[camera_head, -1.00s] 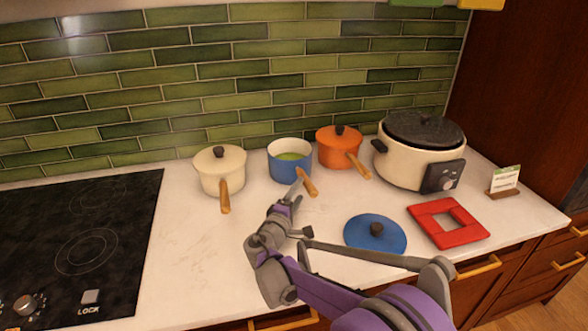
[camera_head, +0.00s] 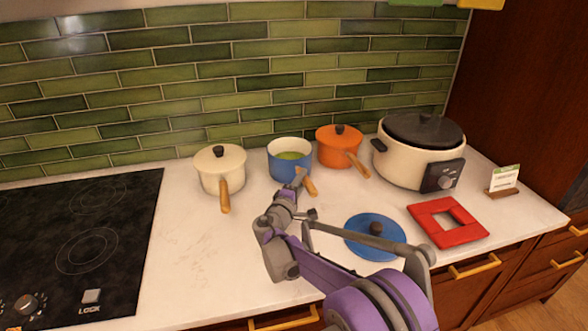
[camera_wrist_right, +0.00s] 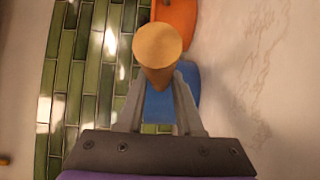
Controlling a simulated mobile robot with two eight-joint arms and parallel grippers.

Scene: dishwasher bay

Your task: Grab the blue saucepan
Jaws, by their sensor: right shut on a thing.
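The blue saucepan (camera_head: 283,167) stands open on the white counter near the tiled wall, with green contents inside and a wooden handle (camera_head: 310,187) pointing toward me. My right gripper (camera_head: 300,180) is at that handle, with its fingers shut on it. In the right wrist view the round end of the handle (camera_wrist_right: 157,52) shows between the fingers, with part of the blue pan (camera_wrist_right: 158,105) behind. A blue lid (camera_head: 362,246) with a dark knob lies on the counter, partly hidden by my right arm. My left gripper is not in view.
A cream saucepan (camera_head: 219,172) stands left of the blue one, and an orange saucepan (camera_head: 338,152) stands close on its right. A large cooker (camera_head: 408,165), a red square trivet (camera_head: 423,219) and a small card (camera_head: 504,177) are farther right. A black cooktop (camera_head: 70,240) is at the left.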

